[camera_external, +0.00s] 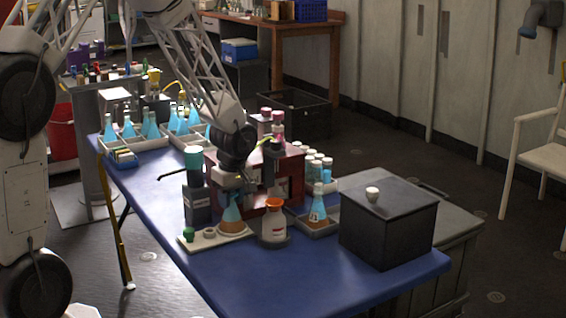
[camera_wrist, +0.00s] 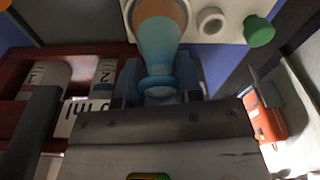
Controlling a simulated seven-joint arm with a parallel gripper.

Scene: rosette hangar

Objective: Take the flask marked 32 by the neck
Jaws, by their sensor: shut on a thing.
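A blue conical flask with an orange-brown base (camera_external: 231,216) stands on a pale board (camera_external: 234,235) at the front left of the blue table. My gripper (camera_external: 231,190) is above it, shut on its neck. The wrist view shows the flask (camera_wrist: 160,42) from above, with its neck between my gripper's fingers (camera_wrist: 159,82). I cannot read a number on this flask. Another blue flask (camera_external: 317,210) with a pale label stands in a grey tray to the right. Its mark is too small to read.
An orange-capped bottle (camera_external: 274,222) stands close to the right of the held flask. A green cap (camera_external: 188,234) and a white ring (camera_external: 209,232) lie on the board. A black box (camera_external: 388,232) stands at right. The table's front is clear.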

